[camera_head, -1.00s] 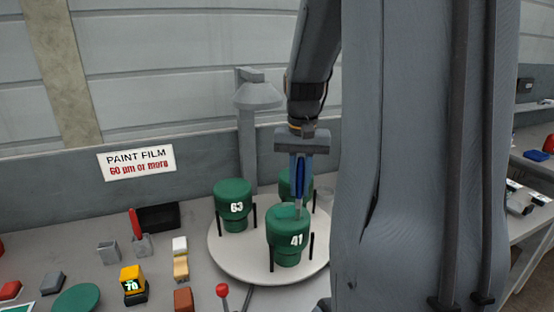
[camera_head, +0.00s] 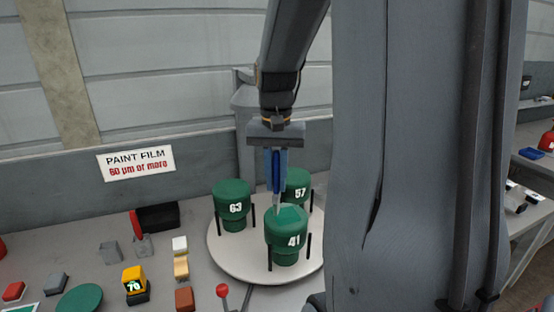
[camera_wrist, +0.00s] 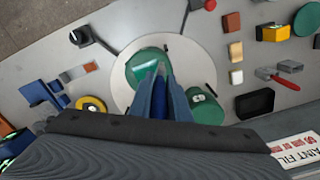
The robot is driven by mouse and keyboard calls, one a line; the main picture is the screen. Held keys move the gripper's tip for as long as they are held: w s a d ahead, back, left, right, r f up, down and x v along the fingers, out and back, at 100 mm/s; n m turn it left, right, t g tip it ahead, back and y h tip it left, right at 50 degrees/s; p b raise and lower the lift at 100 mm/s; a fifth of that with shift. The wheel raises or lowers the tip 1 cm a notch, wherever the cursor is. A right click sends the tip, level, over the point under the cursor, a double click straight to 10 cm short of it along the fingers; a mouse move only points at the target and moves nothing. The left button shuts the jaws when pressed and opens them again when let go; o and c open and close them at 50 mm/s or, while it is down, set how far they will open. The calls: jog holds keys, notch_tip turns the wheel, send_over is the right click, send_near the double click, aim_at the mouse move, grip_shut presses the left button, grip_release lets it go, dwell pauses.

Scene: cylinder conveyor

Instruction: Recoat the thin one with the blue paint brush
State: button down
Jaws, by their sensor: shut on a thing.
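My gripper (camera_head: 277,160) is shut on the blue paint brush (camera_head: 277,172) and holds it upright, tip down. The brush tip is at the top left of the green cylinder marked 41 (camera_head: 286,230); I cannot tell whether it touches. In the wrist view, my fingers (camera_wrist: 158,100) and the brush partly cover this cylinder (camera_wrist: 146,66), whose top has a lighter, shiny patch. The green cylinders marked 63 (camera_head: 233,200) and 57 (camera_head: 298,183) stand behind it. All three are on a round pale turntable (camera_head: 232,262).
A sign (camera_head: 137,162) reads "PAINT FILM 60 µm or more". A yellow and black gauge (camera_head: 134,284) shows 70. Thin dark posts stand beside the cylinders. A red-knobbed lever (camera_head: 223,291) is at the front. Blocks, grey holders and a green disc (camera_head: 79,298) lie left.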

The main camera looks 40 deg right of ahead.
aim_at(276, 155)
jog(key=shift+r, duration=2.1)
